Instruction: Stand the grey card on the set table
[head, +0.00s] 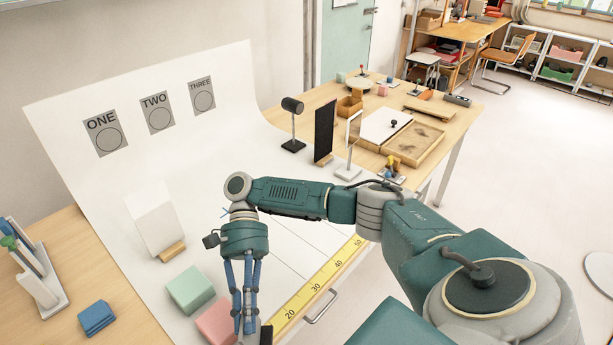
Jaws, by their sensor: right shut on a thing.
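My right gripper (246,322) points down at the bottom edge of the head view, low over the front of the white sweep of the set table (205,255). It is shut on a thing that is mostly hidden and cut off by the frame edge. A small black part (267,335) shows right beside the fingertips; I cannot tell whether it belongs to the held thing. A pale card (155,228) stands upright in a wooden foot (172,251) on the sweep. I cannot tell for sure which thing is the grey card. My left gripper is not in view.
A green block (190,290) and a pink block (216,322) lie left of my gripper. A yellow ruler (318,281) runs along the front edge. Grey labels ONE (106,134), TWO (157,114) and THREE (202,95) are on the backdrop. A black lamp (293,122) and panels stand farther back.

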